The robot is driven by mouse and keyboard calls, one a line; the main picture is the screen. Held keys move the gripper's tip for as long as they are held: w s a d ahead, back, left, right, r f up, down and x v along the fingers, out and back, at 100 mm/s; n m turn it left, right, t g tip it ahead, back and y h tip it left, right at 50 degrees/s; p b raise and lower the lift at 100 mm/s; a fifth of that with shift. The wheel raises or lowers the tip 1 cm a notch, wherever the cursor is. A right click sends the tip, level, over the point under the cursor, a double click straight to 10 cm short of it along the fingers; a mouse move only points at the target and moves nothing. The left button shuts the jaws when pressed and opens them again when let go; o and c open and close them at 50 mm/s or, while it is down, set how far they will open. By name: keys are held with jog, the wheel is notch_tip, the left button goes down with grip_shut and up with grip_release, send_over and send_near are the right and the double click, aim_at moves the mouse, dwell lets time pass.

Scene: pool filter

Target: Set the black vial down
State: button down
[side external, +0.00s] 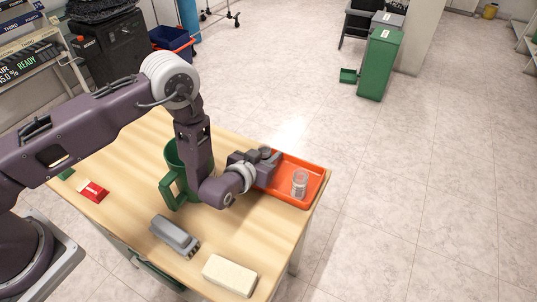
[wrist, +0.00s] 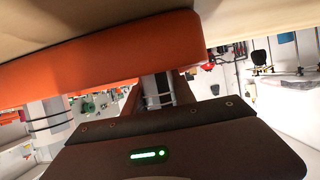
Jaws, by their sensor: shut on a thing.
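My gripper (side external: 262,160) is at the left part of the orange tray (side external: 310,201), reaching in low over its edge. It is shut on a small dark thing, which I take to be the black vial; the fingers hide most of it, and I cannot tell whether it touches the tray floor. In the wrist view, the tray's orange wall (wrist: 110,58) crosses in front of my gripper (wrist: 160,88) and hides the fingertips and the vial.
A clear jar (side external: 299,183) stands in the tray, right of my gripper. A grey stapler-like tool (side external: 174,236), a cream block (side external: 229,275) and a red-and-white packet (side external: 93,191) lie on the wooden table (side external: 125,213).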

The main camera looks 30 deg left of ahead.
jog(key=c, duration=1.3)
grip_release()
jog(key=shift+f, duration=0.15)
jog(key=shift+s+r, duration=0.1)
jog(key=shift+r, duration=0.15)
jog(key=v, duration=1.2)
jog(key=shift+f, duration=0.1)
